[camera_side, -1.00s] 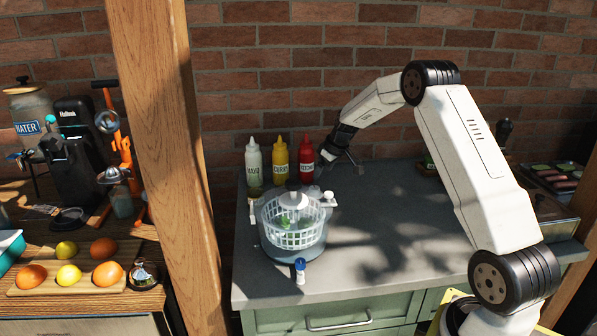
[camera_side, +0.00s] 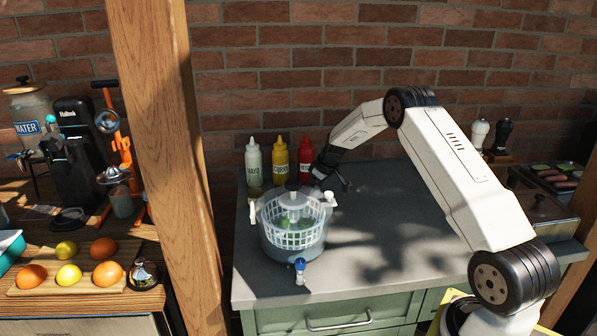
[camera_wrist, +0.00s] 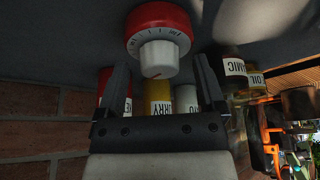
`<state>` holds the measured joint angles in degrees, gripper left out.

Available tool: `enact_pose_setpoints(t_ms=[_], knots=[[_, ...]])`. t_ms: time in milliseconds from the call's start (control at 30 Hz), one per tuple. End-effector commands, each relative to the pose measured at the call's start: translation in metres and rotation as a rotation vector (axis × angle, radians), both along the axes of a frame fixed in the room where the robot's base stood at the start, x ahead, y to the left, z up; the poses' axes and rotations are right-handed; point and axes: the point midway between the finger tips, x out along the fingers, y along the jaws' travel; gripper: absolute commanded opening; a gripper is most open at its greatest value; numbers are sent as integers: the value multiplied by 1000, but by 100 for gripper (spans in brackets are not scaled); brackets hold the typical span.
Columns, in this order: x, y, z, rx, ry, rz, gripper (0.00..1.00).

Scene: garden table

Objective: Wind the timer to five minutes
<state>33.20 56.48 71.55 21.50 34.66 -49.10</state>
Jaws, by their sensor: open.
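The timer (camera_wrist: 160,18) is a red round body with a white scale ring and a white knob (camera_wrist: 159,58), seen in the wrist view. A small reddish mark shows on the knob; the scale figures are too small to read. My gripper (camera_wrist: 161,75) is open, with one dark finger on each side of the knob's line. The fingers look apart from the knob, and nothing is between them. In the side view my gripper (camera_side: 336,177) is low over the grey counter, right of the salad spinner. I cannot make out the timer there.
The salad spinner (camera_side: 278,246) stands close left of my gripper. Mayo (camera_side: 253,164), curry (camera_side: 279,163) and ketchup (camera_side: 306,152) bottles line the wall behind. A small blue-capped bottle (camera_side: 300,277) stands in front. The counter's right middle (camera_side: 400,240) is clear.

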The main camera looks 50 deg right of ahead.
Motion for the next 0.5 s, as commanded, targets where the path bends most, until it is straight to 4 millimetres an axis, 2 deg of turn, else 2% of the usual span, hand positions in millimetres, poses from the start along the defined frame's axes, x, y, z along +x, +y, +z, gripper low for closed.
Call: enact_pose_setpoints(t_ms=[300,367,500], knots=[[1,0,-1,0,-1,0,88],[1,0,-1,0,-1,0,69],[1,0,-1,0,-1,0,25]])
